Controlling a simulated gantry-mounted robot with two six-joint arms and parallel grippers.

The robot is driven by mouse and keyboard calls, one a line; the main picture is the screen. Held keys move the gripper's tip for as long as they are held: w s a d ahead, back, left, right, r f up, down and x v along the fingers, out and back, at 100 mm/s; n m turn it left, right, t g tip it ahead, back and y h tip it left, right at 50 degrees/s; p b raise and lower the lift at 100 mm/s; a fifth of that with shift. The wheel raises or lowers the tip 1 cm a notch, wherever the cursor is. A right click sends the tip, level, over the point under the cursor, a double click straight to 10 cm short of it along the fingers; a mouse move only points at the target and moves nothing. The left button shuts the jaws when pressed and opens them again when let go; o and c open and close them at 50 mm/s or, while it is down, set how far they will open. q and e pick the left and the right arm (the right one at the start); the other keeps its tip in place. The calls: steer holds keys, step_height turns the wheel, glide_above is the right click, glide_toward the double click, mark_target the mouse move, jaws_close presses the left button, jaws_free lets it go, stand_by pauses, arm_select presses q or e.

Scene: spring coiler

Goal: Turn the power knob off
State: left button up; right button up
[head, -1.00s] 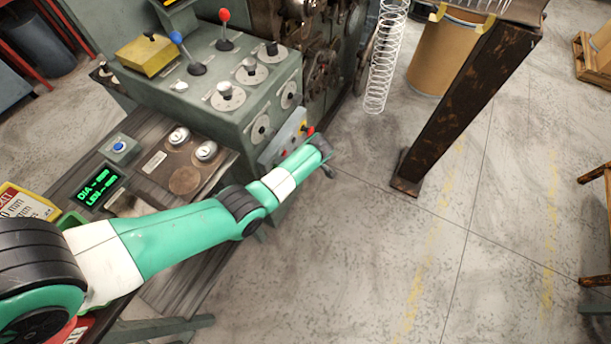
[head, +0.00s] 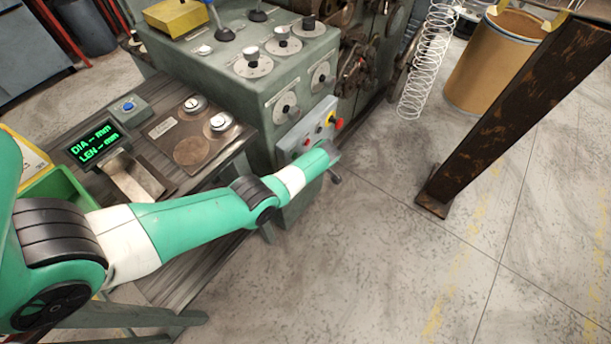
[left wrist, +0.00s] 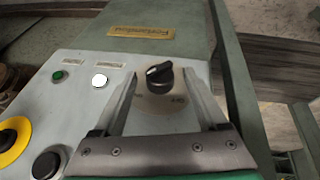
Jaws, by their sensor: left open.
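The power knob (left wrist: 159,76) is a black rotary knob on a round pale plate. It sits on the light grey control panel (left wrist: 218,85) in the left wrist view. My left gripper (left wrist: 160,82) is open, with one finger on each side of the knob. I cannot tell whether the fingers touch the panel. In the head view the left gripper (head: 334,160) is at the lower part of the control panel (head: 293,138), and the knob is hidden behind my arm. My right gripper is not in view.
A yellow-ringed button (left wrist: 12,140), a black button (left wrist: 46,165), a white button (left wrist: 99,80) and a green button (left wrist: 59,76) share the panel. Dials (head: 253,63) cover the machine's top. A dark post (head: 480,125) stands right; floor between is clear.

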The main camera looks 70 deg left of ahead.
arm_select(q)
steer(key=shift+a+f, duration=0.2)
steer(key=shift+f, duration=0.1)
jaws_close()
